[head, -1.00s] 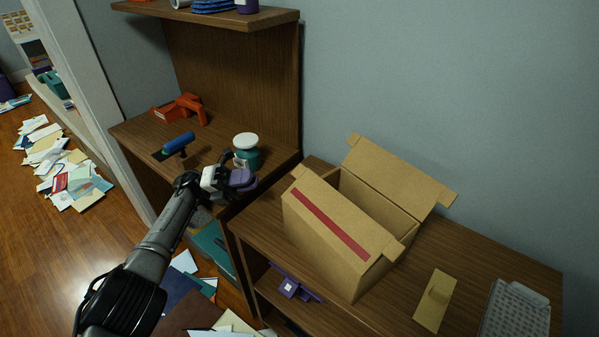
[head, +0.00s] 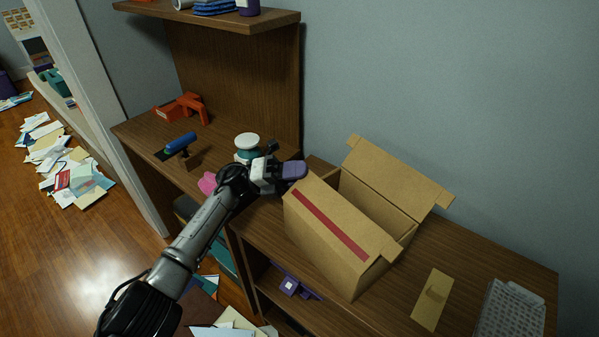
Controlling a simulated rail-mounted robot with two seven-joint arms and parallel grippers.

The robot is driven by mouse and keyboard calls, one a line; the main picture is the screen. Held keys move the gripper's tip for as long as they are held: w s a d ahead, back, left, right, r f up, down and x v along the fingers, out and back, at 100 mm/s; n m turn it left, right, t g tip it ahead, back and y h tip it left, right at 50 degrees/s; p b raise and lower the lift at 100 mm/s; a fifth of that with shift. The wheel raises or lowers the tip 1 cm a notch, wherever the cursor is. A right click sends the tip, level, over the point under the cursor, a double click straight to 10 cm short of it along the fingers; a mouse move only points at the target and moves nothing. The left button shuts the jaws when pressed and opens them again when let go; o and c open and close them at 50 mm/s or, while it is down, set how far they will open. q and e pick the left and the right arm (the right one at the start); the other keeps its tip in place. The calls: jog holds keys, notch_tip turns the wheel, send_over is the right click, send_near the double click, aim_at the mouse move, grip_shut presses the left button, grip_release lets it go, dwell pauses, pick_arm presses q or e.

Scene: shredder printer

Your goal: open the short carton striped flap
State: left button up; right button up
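The short carton (head: 325,245) stands on the low wooden shelf in the middle right of the head view. A red stripe (head: 328,224) runs along the upper part of its near cardboard panel. The far flap (head: 398,180) is folded outward, and part of the carton's inside shows. My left gripper (head: 293,170), with a purple fingertip, is at the carton's upper left corner, close to the striped panel. Whether it touches the carton is unclear. Its finger gap cannot be made out. My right gripper is not in view.
A teal jar with a white lid (head: 246,142), a blue-handled tool (head: 180,142) and an orange object (head: 190,106) stand on the left shelf. A tan block (head: 432,300) and a white basket (head: 510,308) lie right of the carton. Papers (head: 75,175) litter the floor.

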pick_arm(q)
jog(key=shift+c, duration=0.3)
grip_shut()
jog(key=shift+f+b, duration=0.1)
jog(key=shift+b, duration=0.4)
jog(key=r+m+g+b, duration=0.1)
jog(key=m+g+b, duration=0.1)
jog(key=m+b, duration=0.1)
jog(key=s+a+m+g+b, duration=0.1)
jog(key=m+g+b, duration=0.2)
jog(key=m+b, duration=0.1)
jog(key=a+r+m+g+b, duration=0.1)
jog(key=m+g+b, duration=0.2)
jog(key=shift+s+a+r+m+h, duration=0.15)
jog(key=shift+s+r+m+h, duration=0.15)
jog(key=shift+s, duration=0.1)
jog(key=shift+g, duration=0.4)
jog(key=shift+r, duration=0.1)
